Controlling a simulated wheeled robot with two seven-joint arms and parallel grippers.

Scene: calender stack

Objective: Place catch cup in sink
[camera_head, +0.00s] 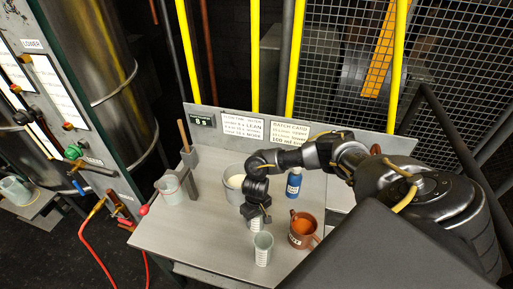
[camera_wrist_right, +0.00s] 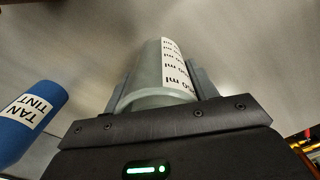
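My right gripper (camera_head: 257,212) is low over the table. In the right wrist view a grey-green cup (camera_wrist_right: 150,78) with a white "ml" scale label fills the space between its two fingers, with no clear gap on either side. In the head view this cup shows only partly, below the gripper; I cannot tell whether its base touches the table. A second grey-green cup (camera_head: 263,248) with a scale stands upright just in front of it. Another pale cup (camera_head: 15,190) stands at the far left. No cup is visibly marked as the catch cup. I cannot make out a sink. My left gripper is not in view.
A brown jug (camera_head: 302,230) with orange liquid and a blue tint bottle (camera_head: 294,183) stand right of the gripper. A white tub (camera_head: 234,188) and a grey bucket (camera_head: 171,189) stand left. The table's front left (camera_head: 185,240) is clear. A signed back panel (camera_head: 208,130) borders the table.

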